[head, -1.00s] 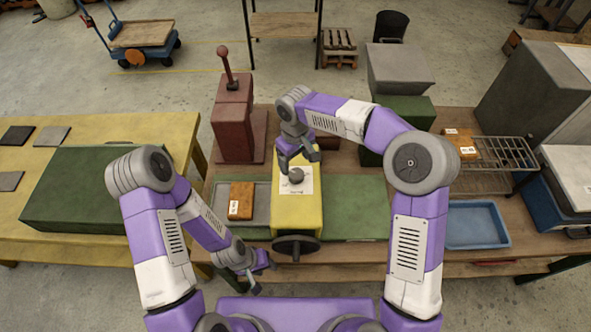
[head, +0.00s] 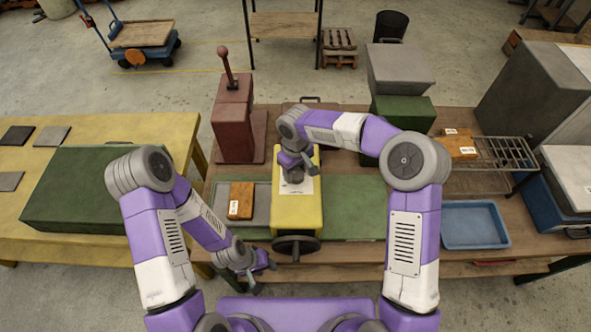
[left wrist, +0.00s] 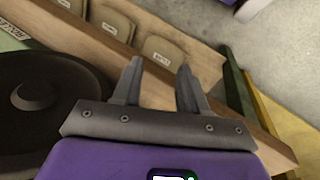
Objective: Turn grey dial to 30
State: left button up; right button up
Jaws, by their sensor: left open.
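The yellow machine (head: 297,213) stands on the wooden bench with a white dial plate (head: 307,188) on its top. The grey dial seen earlier on that plate is now mostly hidden by my right gripper (head: 295,177). My right gripper points down over the dial; whether its fingers touch or close on it cannot be made out. My left gripper (head: 259,274) is open and empty, low at the bench's front edge, left of the machine's black handwheel (head: 296,245). In the left wrist view its two fingers (left wrist: 160,85) are apart, with the dark handwheel (left wrist: 45,105) at the left.
An orange-brown block (head: 241,200) lies in a grey tray left of the machine. A dark red lever press (head: 233,120) stands behind it. A blue tray (head: 474,226) and a wire rack (head: 490,152) are at the right. The green mat (head: 352,205) right of the machine is clear.

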jog(key=shift+c, duration=0.9)
jog(key=shift+m, duration=0.3)
jog(key=shift+m+b, duration=0.85)
jog(key=shift+m, duration=0.05)
jog(key=m+b, duration=0.1)
jog(key=m, duration=0.1)
jog(key=shift+m, duration=0.3)
jog(key=m+b, duration=0.1)
jog(key=m, duration=0.2)
jog(key=shift+d+m, duration=0.1)
jog(key=shift+m, duration=0.2)
jog(key=shift+r+m, duration=0.1)
jog(key=shift+m, duration=1.4)
jog(key=shift+d, duration=0.1)
